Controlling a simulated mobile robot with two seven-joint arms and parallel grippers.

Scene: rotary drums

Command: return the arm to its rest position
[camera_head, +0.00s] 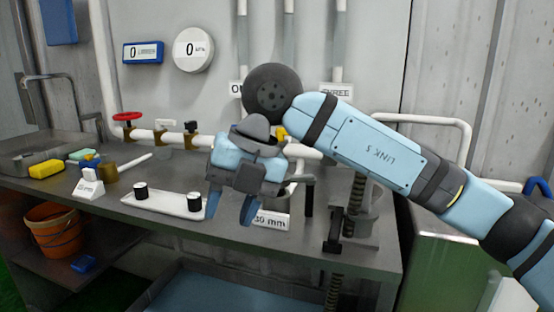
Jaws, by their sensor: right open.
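My right arm reaches in from the right side of the head view, with blue and dark grey links. My right gripper (247,218) points down in front of the bench, its two blue fingers apart and nothing between them. It hides part of the bench top, a label and the pipework behind it. My left gripper is not in view.
A grey bench (70,208) carries a white tray (165,204) with two dark cylinders, a yellow sponge (46,169) and a screw press (349,225). Pipes with a red valve (127,117) run behind. An orange bucket (54,232) sits below.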

